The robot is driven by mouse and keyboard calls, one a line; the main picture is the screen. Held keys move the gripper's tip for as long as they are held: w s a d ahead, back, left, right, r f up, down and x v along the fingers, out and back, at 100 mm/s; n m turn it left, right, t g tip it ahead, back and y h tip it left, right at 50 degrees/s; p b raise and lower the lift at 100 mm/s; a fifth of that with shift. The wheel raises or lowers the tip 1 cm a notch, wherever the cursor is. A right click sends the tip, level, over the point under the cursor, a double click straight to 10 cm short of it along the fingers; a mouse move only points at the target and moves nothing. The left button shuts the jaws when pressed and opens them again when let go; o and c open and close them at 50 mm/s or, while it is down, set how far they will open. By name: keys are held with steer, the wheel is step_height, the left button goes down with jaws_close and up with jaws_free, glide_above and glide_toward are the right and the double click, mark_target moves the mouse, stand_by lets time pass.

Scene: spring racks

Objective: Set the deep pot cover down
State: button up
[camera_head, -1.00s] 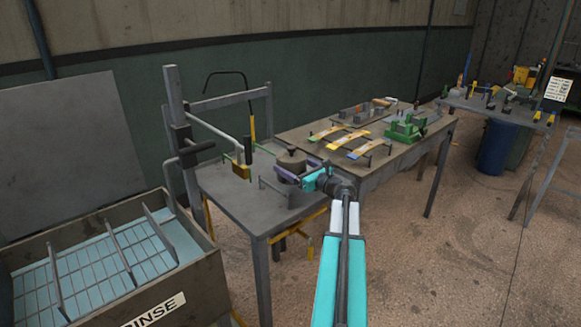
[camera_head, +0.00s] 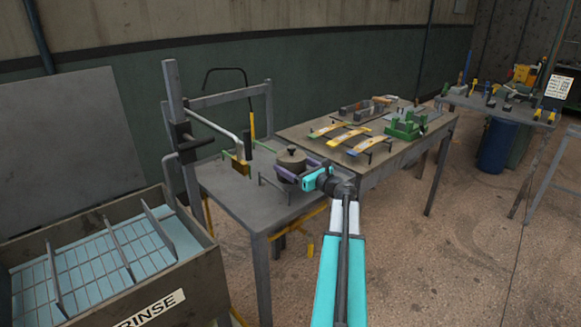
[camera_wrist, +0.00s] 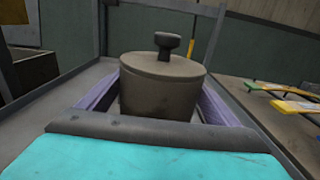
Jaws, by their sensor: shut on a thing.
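The deep pot cover is a grey-brown cylinder (camera_head: 291,164) with a dark knob on top, over the grey metal table (camera_head: 225,192). In the wrist view the deep pot cover (camera_wrist: 162,92) stands upright between the two purple fingers of my gripper (camera_wrist: 160,98), which are closed around its sides. In the head view my gripper (camera_head: 292,172) reaches in from the right. The underside of the cover is hidden, so I cannot tell whether it touches the tabletop.
A thin wire rack (camera_head: 274,188) stands close in front of the cover. A post with a lever arm and yellow block (camera_head: 241,161) is to the left. Leaf springs (camera_head: 348,138) and a green vise (camera_head: 405,125) occupy the table behind. A rinse tank (camera_head: 110,265) is front left.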

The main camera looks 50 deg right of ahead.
steer(key=o, duration=1.2)
steer(key=shift+f, duration=0.1)
steer(key=shift+r, duration=0.25)
steer(key=s, duration=1.2)
steer(key=shift+a+r+b, duration=0.3)
steer(key=shift+a+r, duration=0.05)
steer(key=shift+a, duration=0.1)
